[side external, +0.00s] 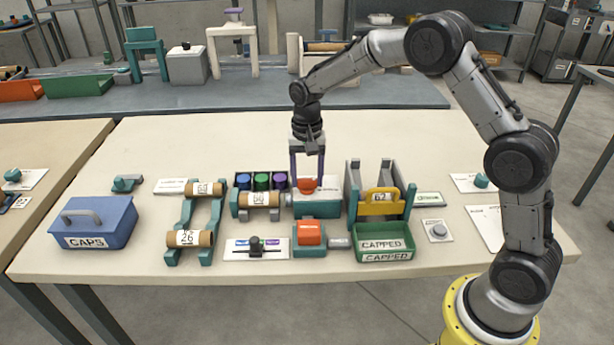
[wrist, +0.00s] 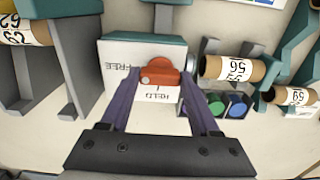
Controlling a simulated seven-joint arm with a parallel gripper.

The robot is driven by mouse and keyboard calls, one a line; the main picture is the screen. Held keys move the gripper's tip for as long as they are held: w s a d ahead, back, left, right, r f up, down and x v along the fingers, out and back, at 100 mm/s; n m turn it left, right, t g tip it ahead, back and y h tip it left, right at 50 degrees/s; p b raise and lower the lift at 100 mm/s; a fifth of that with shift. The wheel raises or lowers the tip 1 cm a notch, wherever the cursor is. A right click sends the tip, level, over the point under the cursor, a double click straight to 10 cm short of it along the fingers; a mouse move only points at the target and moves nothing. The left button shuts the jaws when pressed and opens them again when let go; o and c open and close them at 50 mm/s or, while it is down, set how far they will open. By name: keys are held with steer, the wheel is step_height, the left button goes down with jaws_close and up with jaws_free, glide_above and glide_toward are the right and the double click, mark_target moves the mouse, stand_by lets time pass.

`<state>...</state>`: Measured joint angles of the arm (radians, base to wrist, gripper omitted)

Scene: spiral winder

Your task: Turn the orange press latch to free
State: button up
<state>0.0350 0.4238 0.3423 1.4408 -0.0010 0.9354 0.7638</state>
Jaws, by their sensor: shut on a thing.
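The orange press latch (side external: 307,184) sits on top of the teal press block (side external: 317,207) near the middle of the table. My gripper (side external: 307,178) reaches straight down, with its two purple fingers on either side of the latch. In the wrist view the orange latch (wrist: 160,71) is held between the fingertips of my gripper (wrist: 161,77). A white label plate (wrist: 122,57) reads FREE at the left and HELD on the near side, both upside down. The latch lies across the picture, its narrow mark near HELD. The fingers partly hide the plate.
A roll marked 56 (wrist: 228,68) lies right of the latch. Blue, green and purple caps sit in a dark rack (side external: 262,181) to its left. A grey stand with a yellow piece (side external: 380,205) is close on the right. An orange block (side external: 309,233) stands in front.

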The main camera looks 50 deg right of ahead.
mark_target(307, 180)
steer(key=shift+r, duration=0.1)
steer(key=o, duration=1.4)
steer(key=shift+c, duration=0.2)
step_height(307, 180, up, 14)
